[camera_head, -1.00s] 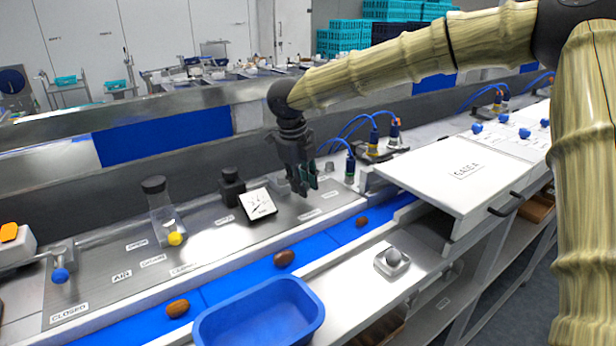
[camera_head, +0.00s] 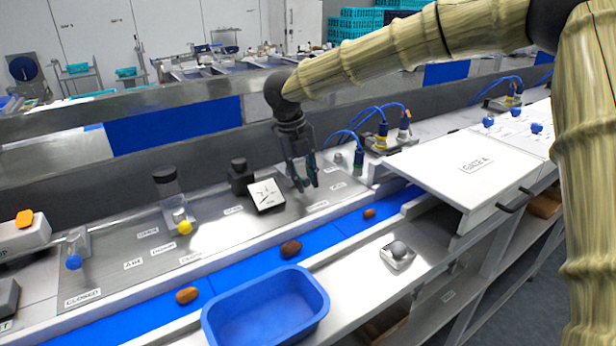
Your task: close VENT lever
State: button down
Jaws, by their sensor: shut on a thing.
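My gripper (camera_head: 307,184) is low over the right part of the grey metal panel (camera_head: 215,240), just right of the white square gauge (camera_head: 266,195). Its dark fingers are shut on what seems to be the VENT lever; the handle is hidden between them. Small white labels (camera_head: 318,205) lie on the panel beside the fingertips, too small to read. Further left are a lever with a yellow knob (camera_head: 184,227) by a clear tube and a lever with a blue knob (camera_head: 74,262) near the CLOSED label (camera_head: 83,298).
A blue conveyor (camera_head: 240,268) with brown dates (camera_head: 290,248) runs in front of the panel. A blue bin (camera_head: 318,312) stands before it. The white GATE A cover (camera_head: 440,170) is at the right.

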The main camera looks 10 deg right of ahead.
jog(key=shift+w+r, duration=0.15)
jog(key=shift+r, duration=0.15)
jog(key=c, duration=1.4)
grip_release()
jog(key=shift+a, duration=0.1)
jog(key=shift+o, duration=1)
jog(key=shift+a, duration=0.1)
jog(key=shift+f, duration=0.1)
notch_tip(320, 180, up, 12)
jog(key=a, duration=0.2)
jog(key=shift+s, duration=0.3)
jog(key=shift+f, duration=0.15)
